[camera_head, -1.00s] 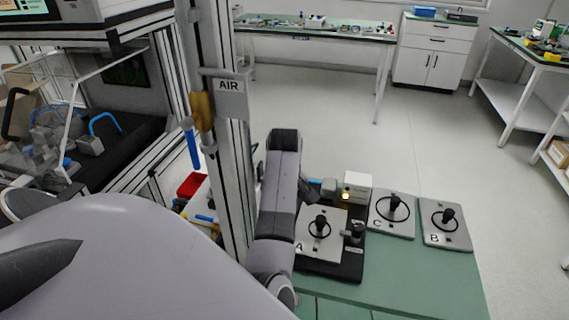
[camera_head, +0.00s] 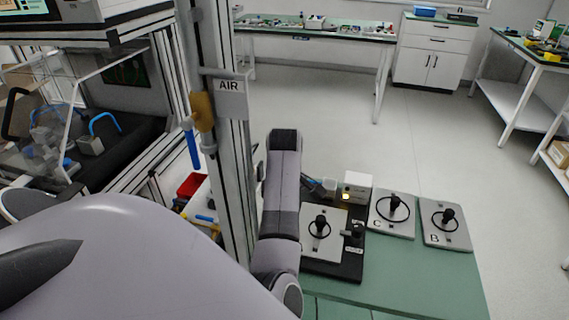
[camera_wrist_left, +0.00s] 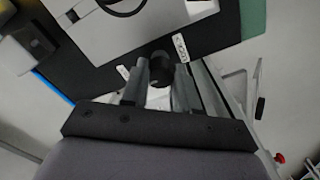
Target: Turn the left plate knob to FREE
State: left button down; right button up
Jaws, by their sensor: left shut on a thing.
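The left plate knob (camera_wrist_left: 160,66) is black and sits at the edge of the dark base under the pale plate. My left gripper (camera_wrist_left: 160,85) is shut on it, one finger on each side. A white label reading LOCK (camera_wrist_left: 180,47) is beside the knob, and a smaller label (camera_wrist_left: 122,73) on the other side is too small to read. In the head view my arm hides this knob and the left gripper. Plate A (camera_head: 325,235) lies flat on the black base (camera_head: 330,268), with another black knob (camera_head: 354,232) at its right edge. My right gripper is not in view.
Plates C (camera_head: 408,226) and B (camera_head: 434,236) lie to the right on the green bench (camera_head: 420,285). A white box with a lit yellow lamp (camera_head: 357,181) stands behind plate A. The metal post with the AIR sign (camera_head: 231,86) rises close to my left arm.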

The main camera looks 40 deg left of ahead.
pick_arm(q)
jog(key=c, duration=0.8)
grip_release()
jog(key=shift+c, duration=0.2)
jog(key=shift+r, duration=0.1)
notch_tip(320, 180, up, 6)
jog(key=shift+w+f, duration=0.1)
jog(key=shift+f, duration=0.05)
jog(key=shift+r, duration=0.65)
